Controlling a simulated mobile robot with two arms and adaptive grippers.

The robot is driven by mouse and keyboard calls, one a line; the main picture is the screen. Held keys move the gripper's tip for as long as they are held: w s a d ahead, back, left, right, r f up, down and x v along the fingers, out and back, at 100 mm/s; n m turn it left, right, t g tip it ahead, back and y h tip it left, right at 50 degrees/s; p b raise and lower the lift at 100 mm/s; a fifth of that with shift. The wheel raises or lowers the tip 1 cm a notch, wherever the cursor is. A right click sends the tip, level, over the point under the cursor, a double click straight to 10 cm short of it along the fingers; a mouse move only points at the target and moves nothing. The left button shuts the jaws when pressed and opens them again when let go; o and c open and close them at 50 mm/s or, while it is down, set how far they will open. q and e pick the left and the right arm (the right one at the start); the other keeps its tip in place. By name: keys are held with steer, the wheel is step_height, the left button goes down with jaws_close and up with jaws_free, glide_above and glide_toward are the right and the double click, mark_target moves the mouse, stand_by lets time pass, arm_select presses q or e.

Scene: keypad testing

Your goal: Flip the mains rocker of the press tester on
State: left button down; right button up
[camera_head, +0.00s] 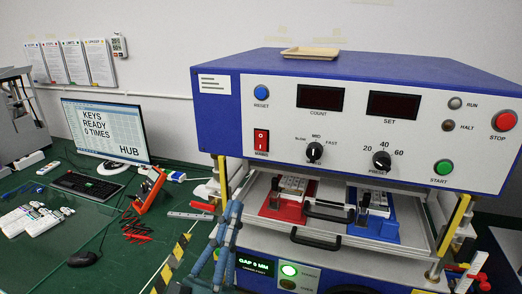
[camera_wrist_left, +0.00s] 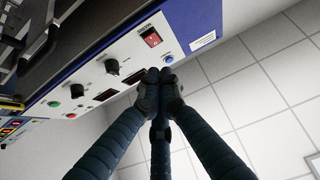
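The press tester (camera_head: 370,68) is a blue and white cabinet with a front panel. Its red mains rocker (camera_head: 261,140) sits at the panel's lower left, above the MAINS label; it also shows in the left wrist view (camera_wrist_left: 152,38). The COUNT display (camera_head: 320,98) and SET display (camera_head: 392,106) are dark. My left gripper (camera_head: 234,206) is below and left of the rocker, apart from it, pointing up. In the left wrist view its dark fingers (camera_wrist_left: 160,78) meet at the tips with nothing between them. My right gripper is not in view.
Below the panel, a tray holds a red fixture (camera_head: 284,212) and a blue fixture (camera_head: 383,229). A lit gap readout (camera_head: 255,265) and green lamp (camera_head: 289,270) sit lower. A monitor (camera_head: 106,130), keyboard (camera_head: 87,185) and tools lie on the green bench at left.

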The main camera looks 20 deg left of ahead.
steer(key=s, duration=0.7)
arm_select(q)
steer(key=p, duration=0.4)
glide_toward(258, 138)
step_height(258, 138, up, 2)
steer(key=s, duration=0.2)
steer(key=w+p, duration=0.1)
steer(key=w, duration=0.3)
steer(key=w+r+p, duration=0.1)
steer(key=w, duration=0.1)
steer(key=shift+p, duration=0.35)
steer(key=shift+d, duration=0.1)
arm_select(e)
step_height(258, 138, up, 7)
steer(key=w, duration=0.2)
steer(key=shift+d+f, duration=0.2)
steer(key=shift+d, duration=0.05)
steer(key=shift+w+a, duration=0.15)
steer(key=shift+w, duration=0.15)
